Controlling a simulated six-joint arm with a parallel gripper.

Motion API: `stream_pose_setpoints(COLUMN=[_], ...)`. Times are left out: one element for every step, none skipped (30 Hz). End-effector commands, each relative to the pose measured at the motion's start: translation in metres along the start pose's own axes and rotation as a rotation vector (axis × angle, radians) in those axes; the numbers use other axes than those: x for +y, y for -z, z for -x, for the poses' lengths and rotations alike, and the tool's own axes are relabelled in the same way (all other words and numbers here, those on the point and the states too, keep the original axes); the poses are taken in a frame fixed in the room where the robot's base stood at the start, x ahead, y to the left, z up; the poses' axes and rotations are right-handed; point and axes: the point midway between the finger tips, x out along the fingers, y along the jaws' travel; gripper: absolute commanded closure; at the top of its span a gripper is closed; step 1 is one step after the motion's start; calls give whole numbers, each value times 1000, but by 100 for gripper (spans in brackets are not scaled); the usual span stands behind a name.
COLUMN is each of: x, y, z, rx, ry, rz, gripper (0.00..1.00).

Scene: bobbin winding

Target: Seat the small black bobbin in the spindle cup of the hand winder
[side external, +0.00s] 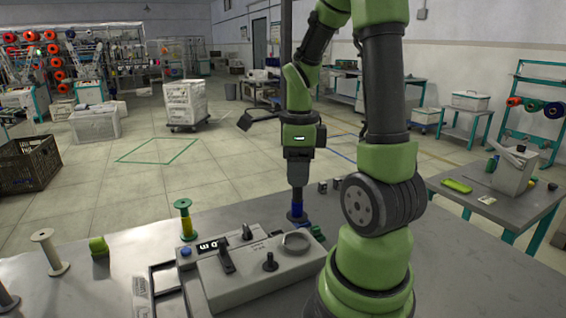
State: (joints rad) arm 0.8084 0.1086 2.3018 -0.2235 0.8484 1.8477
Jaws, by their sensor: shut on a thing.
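My gripper (297,205) points straight down over the bench, behind the hand winder in this view. It is shut on a small dark piece with a flared lower end (297,216), which looks like the black bobbin; blue shows just above it, and I cannot tell whether that is thread or fingertip. The hand winder (240,285) is a grey box with a black lever (225,256) and black knobs on top. A round grey ring (296,243) at its right rear looks like the spindle cup. The held piece appears above and behind the ring, apart from it.
A green and yellow spool (186,222), a pale spool (50,253) and a lime-green item (98,246) stand left on the bench. A green piece (317,232) lies right of the ring. Small dark cylinders (323,187) stand behind.

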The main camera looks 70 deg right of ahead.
Motion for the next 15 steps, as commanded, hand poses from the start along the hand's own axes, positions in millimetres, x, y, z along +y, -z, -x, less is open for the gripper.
stream_pose_setpoints(x=[1,1,1,1,1,1,2,2,1,1,1,1,1,1,1], y=[1,1,1,1,1,1,1,1,1,1,1,1,1,1,1], z=[-3,-5,-8,-11,-14,-18,-21,-24,-28,-31,-33,-36,-38,-40,-42], rx=[1,2,2,2,2,3,4,3,3,3,3,3,3,2,2], ry=[-2,-4,-4,-5,-5,-6,-6,-6,-6,-6,-6,-5,-5,-4,-4], rz=[0,-1,-1,-1,-1,0,-1,-1,-1,-1,-1,0,-1,-1,-2], gripper=[68,68,68,68,68,68,68,68,68,68,68,68,68,68,68])
